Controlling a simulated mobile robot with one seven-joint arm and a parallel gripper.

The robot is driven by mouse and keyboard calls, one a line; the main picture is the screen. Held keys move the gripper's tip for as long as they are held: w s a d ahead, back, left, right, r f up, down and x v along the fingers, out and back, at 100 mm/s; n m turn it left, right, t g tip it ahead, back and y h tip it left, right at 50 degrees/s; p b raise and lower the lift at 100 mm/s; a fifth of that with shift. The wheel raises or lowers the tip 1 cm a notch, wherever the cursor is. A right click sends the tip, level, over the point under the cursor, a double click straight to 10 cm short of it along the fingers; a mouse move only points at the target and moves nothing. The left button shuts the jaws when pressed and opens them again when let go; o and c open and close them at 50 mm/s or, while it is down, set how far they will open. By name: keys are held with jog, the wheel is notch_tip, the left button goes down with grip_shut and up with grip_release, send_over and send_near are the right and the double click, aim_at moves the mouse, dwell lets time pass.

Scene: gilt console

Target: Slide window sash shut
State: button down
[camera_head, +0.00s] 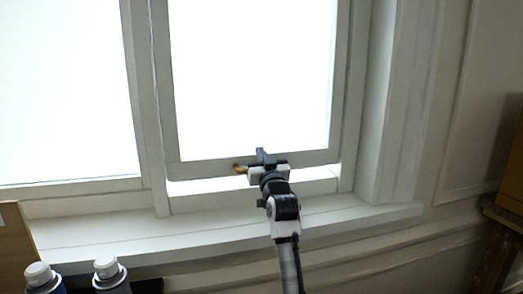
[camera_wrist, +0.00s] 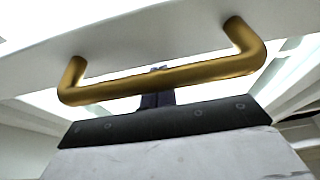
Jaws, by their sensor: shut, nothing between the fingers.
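The window sash (camera_head: 210,170) is the right-hand white frame, with a bright gap between its bottom rail and the sill-side frame below. A brass bar handle (camera_head: 240,169) is on the bottom rail, mostly hidden by my gripper in the head view. In the wrist view the handle (camera_wrist: 165,83) crosses the picture, with both posts meeting the white rail. My gripper (camera_head: 262,155) is shut and empty at the rail. In the wrist view the dark fingers (camera_wrist: 155,100) pass behind the bar, with a tip showing just above it. I cannot tell whether they touch it.
The white sill (camera_head: 120,228) runs below the window. Two white-capped bottles (camera_head: 108,272) stand at the lower left, beside a brown board (camera_head: 14,245). A wooden piece of furniture (camera_head: 510,205) is at the right edge. The fixed left pane is beside the sash.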

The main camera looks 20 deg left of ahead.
jog(key=shift+f, duration=0.15)
notch_tip(320, 180, down, 2)
jog(key=shift+f+b, duration=0.2)
jog(key=shift+b, duration=0.9)
jog(key=shift+r, duration=0.1)
